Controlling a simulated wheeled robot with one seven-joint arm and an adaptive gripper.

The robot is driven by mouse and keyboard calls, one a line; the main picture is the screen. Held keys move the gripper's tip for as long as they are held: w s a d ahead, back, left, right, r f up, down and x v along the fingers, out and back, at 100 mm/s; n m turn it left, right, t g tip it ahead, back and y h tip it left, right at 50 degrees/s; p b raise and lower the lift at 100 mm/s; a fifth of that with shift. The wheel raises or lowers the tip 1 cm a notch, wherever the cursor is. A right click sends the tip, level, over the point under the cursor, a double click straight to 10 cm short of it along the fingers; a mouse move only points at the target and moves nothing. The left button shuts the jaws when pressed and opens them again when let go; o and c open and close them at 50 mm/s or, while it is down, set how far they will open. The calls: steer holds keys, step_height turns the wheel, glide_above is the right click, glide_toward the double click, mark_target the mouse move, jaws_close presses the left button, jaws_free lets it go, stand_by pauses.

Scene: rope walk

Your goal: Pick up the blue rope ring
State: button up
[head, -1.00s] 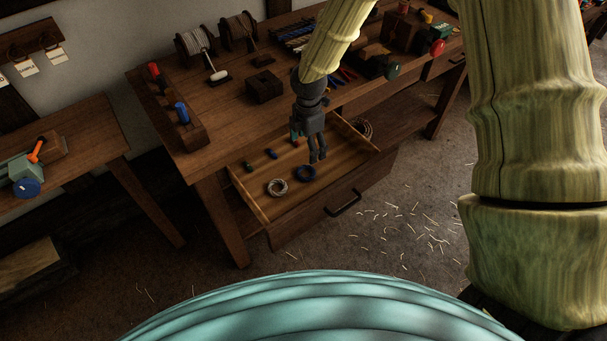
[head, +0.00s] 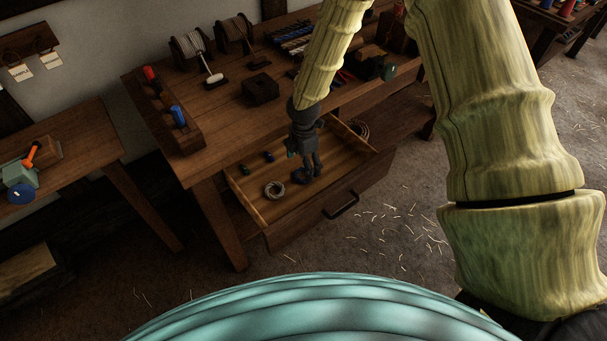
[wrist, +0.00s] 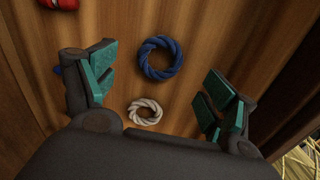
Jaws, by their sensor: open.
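The blue rope ring (wrist: 141,58) lies flat on the wooden drawer floor in the wrist view, ahead of my open fingers and roughly midway between them. In the head view the blue ring (head: 298,176) shows only in part, dark, beside and behind my gripper's fingertips. My gripper (head: 312,172) is inside the open drawer (head: 270,211), low over its floor. In the wrist view my gripper (wrist: 158,90) has its green-padded fingers spread wide, with nothing between the pads. Whether a fingertip touches the ring cannot be told.
A red item (wrist: 58,4) lies at the wrist view's top edge. Small dark pieces (head: 268,156) lie farther back. The workbench (head: 222,105) overhangs the drawer.

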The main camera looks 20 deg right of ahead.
mark_target(303, 177)
steer(key=shift+f+p, duration=0.65)
steer(key=shift+f, duration=1.6)
steer(key=c, duration=0.8)
